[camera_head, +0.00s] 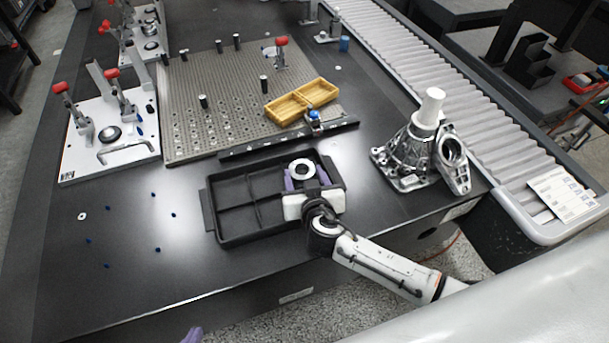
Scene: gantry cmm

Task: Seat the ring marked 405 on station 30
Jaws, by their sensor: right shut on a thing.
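A white ring with a dark centre (302,162) is held over the black divided tray (228,236). My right gripper (304,178), with purple fingers, is shut on this ring. Its mark is too small to read, so I cannot tell whether it is 405. Only a purple tip of my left gripper (192,336) shows at the bottom edge; its jaws cannot be judged. White fixture plates with red-handled clamps stand at the left (80,165) and the far left back (130,50). No station number is legible, so I cannot tell which is station 30.
A perforated plate (190,90) with black pins and a yellow two-part tray (290,108) lies behind the black tray. A metal housing (408,150) stands at right, before the roller conveyor (400,60). The table's left front is mostly clear, with small blue pieces.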

